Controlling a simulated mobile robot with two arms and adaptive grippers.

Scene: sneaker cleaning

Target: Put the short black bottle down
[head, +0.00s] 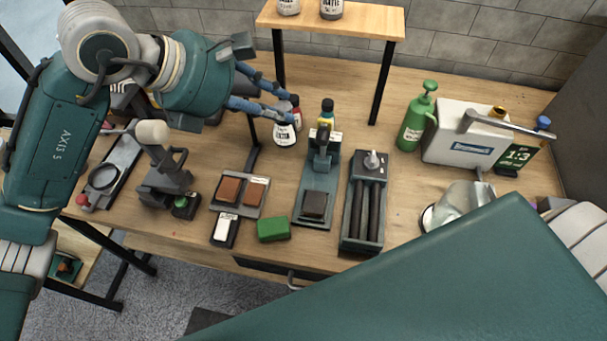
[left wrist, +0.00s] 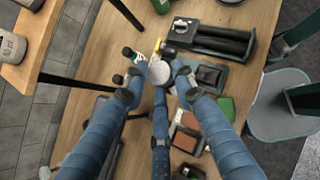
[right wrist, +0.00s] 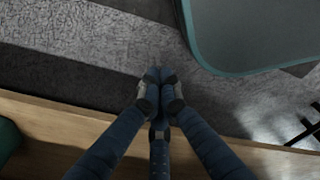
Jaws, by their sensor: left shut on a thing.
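A short black bottle with a white label (head: 285,134) is at the fingertips of my left gripper (head: 280,112) in the head view, just above or on the wooden table near the shelf's front leg. I cannot tell whether its base touches the table. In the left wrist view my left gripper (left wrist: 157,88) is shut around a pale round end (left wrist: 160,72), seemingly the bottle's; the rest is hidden. My right gripper (right wrist: 160,88) shows in the right wrist view with its fingertips together and nothing between them, over the grey floor past the table edge.
A raised wooden shelf (head: 335,22) stands behind. A grey tool stand (head: 320,190), a tray of black rods (head: 366,205) and a green sprayer (head: 416,120) stand right.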

